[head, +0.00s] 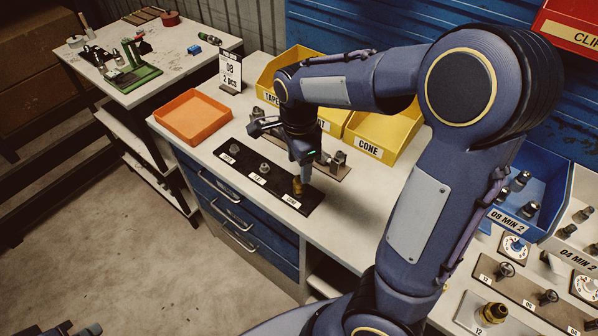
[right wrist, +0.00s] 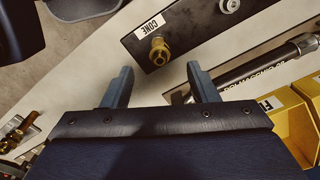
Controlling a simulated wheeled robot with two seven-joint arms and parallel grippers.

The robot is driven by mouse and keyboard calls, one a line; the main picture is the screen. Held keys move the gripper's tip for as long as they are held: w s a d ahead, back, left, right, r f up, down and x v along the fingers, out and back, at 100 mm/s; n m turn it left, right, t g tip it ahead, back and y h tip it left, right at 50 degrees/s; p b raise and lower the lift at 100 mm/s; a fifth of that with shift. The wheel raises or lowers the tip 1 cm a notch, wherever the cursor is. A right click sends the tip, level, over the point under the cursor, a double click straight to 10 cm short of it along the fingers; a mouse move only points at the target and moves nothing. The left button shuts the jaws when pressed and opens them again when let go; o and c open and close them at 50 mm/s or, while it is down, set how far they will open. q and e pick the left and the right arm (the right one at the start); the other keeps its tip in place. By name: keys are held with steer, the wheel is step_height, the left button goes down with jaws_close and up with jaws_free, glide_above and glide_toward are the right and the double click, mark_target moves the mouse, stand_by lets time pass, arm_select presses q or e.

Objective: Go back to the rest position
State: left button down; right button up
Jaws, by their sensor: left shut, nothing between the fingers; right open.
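My right gripper (head: 303,168) hangs over the bench in the head view, above the CONE end of a black strip (head: 252,176). In the right wrist view its two fingers (right wrist: 160,88) are spread wide with nothing between them. A brass fitting (right wrist: 158,50) stands on the strip by the CONE label, beyond the fingertips and apart from them. It also shows in the head view (head: 297,187), close under the gripper. My left gripper (head: 75,330) shows only in part at the bottom left edge of the head view, low over the floor and away from the bench.
Yellow bins (head: 376,138) stand behind the strip, and an orange tray (head: 193,117) lies to its left. Blue bins (head: 530,200) and dials are at the right. The floor at left is open.

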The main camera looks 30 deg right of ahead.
steer(key=shift+r, duration=0.65)
steer(key=shift+s+r+n, duration=0.1)
steer(key=shift+s+n, duration=0.2)
steer(key=shift+s, duration=0.05)
steer(key=s+a+r+n+t+y, duration=0.1)
steer(key=s+a+n+t+y, duration=0.1)
steer(key=s+n, duration=0.6)
steer(key=s+a+r+n+t+y, duration=0.1)
steer(key=s+a+r+n+t, duration=0.1)
steer(key=s+n, duration=0.6)
steer(key=shift+s+r+n+t+y, duration=0.15)
steer(key=shift+n+t+y, duration=0.25)
steer(key=shift+t, duration=0.5)
